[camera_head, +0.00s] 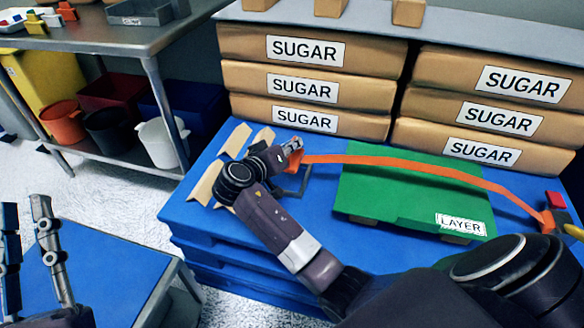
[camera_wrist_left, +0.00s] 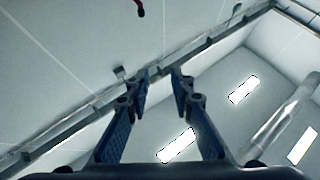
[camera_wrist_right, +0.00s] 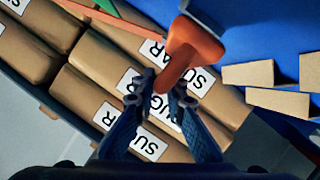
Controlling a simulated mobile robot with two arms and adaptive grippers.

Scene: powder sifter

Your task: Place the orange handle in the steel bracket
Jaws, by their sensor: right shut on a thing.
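The orange handle (camera_wrist_right: 190,45) shows in the right wrist view, its stem between the fingers of my right gripper (camera_wrist_right: 160,88). In the head view my right gripper (camera_head: 291,150) is at the left end of a long orange strip (camera_head: 400,163), where the handle (camera_head: 294,163) is partly hidden. A grey bracket-like frame (camera_head: 303,182) is just below the gripper on the blue surface; my arm hides part of it. I cannot tell whether the handle touches it. My left gripper (camera_head: 24,204) is open and empty at the far left; its fingers stand apart in the left wrist view (camera_wrist_left: 160,75).
A green board (camera_head: 385,195) labelled LAYER lies on the blue platform (camera_head: 195,222). Stacked SUGAR bags (camera_head: 245,75) stand behind it. Tan wedge pieces (camera_head: 207,183) lie left of my right gripper. A blue-topped table (camera_head: 118,270) is at lower left.

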